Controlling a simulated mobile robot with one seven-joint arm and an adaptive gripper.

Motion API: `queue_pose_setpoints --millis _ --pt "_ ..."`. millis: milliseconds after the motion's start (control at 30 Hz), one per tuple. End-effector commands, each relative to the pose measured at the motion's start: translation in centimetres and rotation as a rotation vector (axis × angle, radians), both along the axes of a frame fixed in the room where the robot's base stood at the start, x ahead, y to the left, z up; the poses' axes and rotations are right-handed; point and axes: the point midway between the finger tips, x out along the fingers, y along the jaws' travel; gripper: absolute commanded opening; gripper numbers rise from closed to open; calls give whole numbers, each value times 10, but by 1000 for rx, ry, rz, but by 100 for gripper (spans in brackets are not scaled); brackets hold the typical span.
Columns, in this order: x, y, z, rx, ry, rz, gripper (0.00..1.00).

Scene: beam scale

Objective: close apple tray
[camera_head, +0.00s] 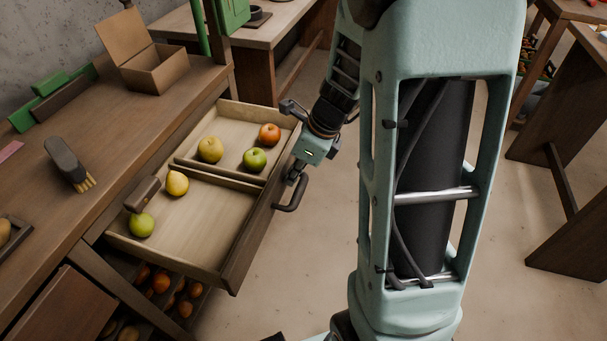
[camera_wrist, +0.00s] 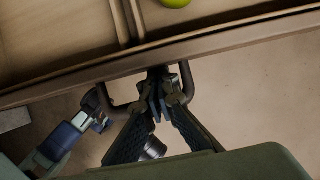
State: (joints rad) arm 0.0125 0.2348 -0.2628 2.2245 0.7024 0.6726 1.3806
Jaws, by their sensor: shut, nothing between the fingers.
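The apple tray (camera_head: 218,212) is a wooden drawer with a divider, pulled well out from the workbench. A yellowish apple (camera_head: 210,149), a green apple (camera_head: 255,159) and a red-orange apple (camera_head: 269,134) lie in its far compartment.
Oranges (camera_head: 161,282) lie in a lower space under the tray. The floor (camera_head: 300,270) in front of the tray is clear. Other tables stand at the back and right.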

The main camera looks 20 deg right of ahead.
Motion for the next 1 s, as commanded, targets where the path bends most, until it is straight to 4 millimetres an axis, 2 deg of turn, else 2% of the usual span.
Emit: queue_pose_setpoints --millis 100,600,800,1000 --pt "16 25 5 1 3 7 0" --pt "97 137 7 1 3 6 0" --pt "125 174 6 0 1 4 0" --pt "144 200 4 0 0 2 0"
